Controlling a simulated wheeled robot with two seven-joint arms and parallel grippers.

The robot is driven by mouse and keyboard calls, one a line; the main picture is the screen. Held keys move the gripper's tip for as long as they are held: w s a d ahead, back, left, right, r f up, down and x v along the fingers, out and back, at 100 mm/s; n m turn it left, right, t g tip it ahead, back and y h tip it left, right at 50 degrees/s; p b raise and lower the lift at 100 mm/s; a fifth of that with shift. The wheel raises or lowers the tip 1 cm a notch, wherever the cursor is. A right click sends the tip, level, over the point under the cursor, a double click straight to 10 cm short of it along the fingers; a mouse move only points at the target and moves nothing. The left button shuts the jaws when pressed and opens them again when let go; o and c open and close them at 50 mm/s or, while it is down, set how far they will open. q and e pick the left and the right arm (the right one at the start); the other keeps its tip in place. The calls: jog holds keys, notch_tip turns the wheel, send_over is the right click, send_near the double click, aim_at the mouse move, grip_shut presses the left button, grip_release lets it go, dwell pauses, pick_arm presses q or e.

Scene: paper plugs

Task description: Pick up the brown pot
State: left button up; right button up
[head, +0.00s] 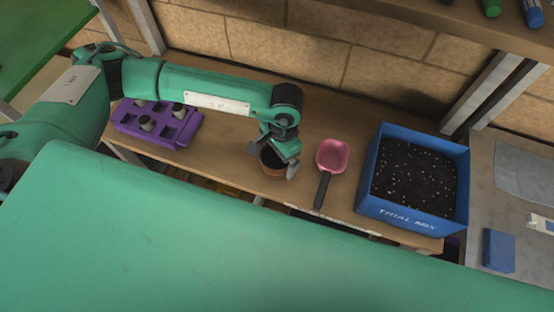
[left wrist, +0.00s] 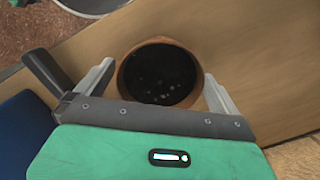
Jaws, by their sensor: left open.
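The brown pot (head: 271,168) stands upright on the wooden bench, partly hidden behind my left gripper (head: 273,162). In the left wrist view the pot (left wrist: 121,76) shows from above as a round brown rim with dark contents and a few pale specks. My left gripper (left wrist: 158,88) is open, with one finger on each side of the pot. I cannot tell whether the fingers touch it. My right gripper is not in view.
A pink scoop (head: 332,155) with a black handle lies just right of the pot. A blue box of dark soil (head: 411,215) stands further right. A purple tray (head: 187,133) with small plugs is on the left. A shelf (head: 450,18) overhangs the upper right.

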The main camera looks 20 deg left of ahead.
pick_arm(q)
jog(key=c, duration=1)
jog(key=shift+c, duration=0.2)
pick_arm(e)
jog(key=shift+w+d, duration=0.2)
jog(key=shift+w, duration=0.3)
pick_arm(q)
jog(key=shift+r, duration=0.1)
